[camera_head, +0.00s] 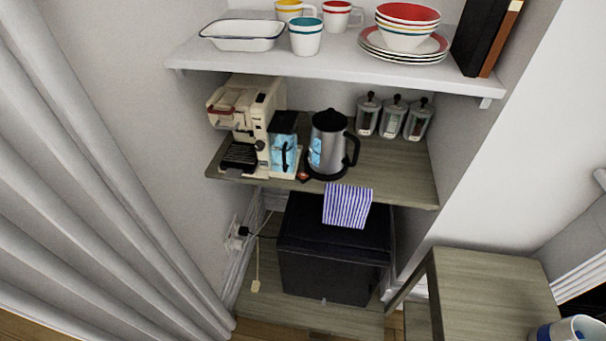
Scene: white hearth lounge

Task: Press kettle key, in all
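The kettle (329,143) is silver with a black lid, black handle on its right side and a blue-lit window on its left. It stands upright on a dark base on the wooden shelf (390,176). A small reddish-orange key (303,177) shows at the base's front left, near the shelf's front edge. It is too small to tell its state. Neither of my grippers is in view.
A cream coffee machine (258,108) with a blue-lit tank stands left of the kettle. Several glass jars (393,118) stand to its right. A striped cloth (347,205) hangs below. The upper shelf (290,63) overhangs, holding dishes.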

